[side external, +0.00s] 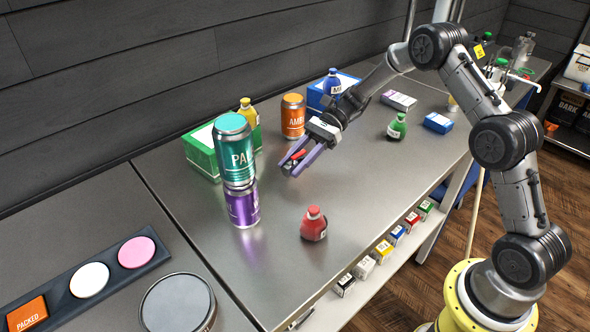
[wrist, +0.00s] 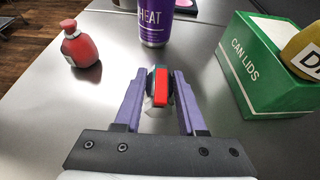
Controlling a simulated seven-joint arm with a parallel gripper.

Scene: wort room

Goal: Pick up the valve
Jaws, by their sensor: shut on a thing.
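The valve (wrist: 162,88) shows a red handle with a dark teal part behind it and a pale part below, between my purple fingers in the wrist view. My gripper (wrist: 160,80) is shut on it. In the side view my gripper (side external: 290,167) points down-left over the middle of the steel table, and the red of the valve (side external: 298,155) shows between the fingers. The fingers hide much of the valve there. I cannot tell whether it touches the table.
A teal can (side external: 233,147) stands on a purple can (side external: 242,205), left of my gripper. A red bottle (side external: 314,224) stands in front. The green can-lids box (side external: 203,152), orange can (side external: 293,117) and blue box (side external: 318,97) are behind.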

